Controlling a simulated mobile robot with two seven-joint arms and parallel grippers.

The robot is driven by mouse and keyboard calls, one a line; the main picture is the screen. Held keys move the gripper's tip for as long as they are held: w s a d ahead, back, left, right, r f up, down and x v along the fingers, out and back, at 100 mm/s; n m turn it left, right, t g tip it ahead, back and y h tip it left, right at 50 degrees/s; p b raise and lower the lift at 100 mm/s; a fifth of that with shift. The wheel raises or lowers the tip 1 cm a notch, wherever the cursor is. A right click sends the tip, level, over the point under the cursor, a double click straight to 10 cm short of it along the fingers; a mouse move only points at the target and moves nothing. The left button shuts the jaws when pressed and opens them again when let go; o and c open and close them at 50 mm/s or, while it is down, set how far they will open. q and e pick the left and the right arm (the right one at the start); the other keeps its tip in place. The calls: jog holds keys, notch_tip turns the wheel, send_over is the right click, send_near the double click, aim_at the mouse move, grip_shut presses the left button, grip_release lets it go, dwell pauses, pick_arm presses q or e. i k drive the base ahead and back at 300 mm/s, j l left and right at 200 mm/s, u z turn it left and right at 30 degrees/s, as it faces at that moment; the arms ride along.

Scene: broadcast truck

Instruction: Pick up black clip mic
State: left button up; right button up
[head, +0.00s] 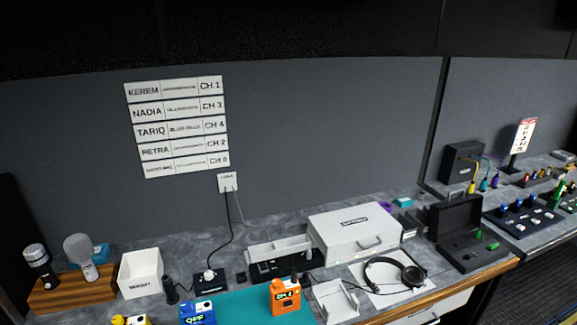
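I cannot make out a thing that is clearly the black clip mic. A small dark upright object (171,291) stands just right of the white bin, and a smaller dark piece (241,278) lies left of the white rack; both are too small to identify. On a wooden block (75,293) at the left stand a dark microphone with a silver head (38,262) and a grey-headed microphone (80,253). Neither of my grippers is in view.
A white bin (140,273), a white case (354,234), headphones (395,274) and an open black case (466,240) stand on the grey counter. Orange (286,297), blue (198,313) and yellow packs are at the front. A cable runs down from the wall plate (228,182).

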aim_at(470, 255)
jog(key=i+l+z, duration=0.3)
jog(key=l, duration=0.2)
jog(key=i+l+z, duration=0.1)
jog(key=l+z, duration=0.15)
jog(key=l, duration=0.2)
jog(key=i+l+z, duration=0.3)
jog(key=k+l, duration=0.05)
jog(key=l, duration=0.05)
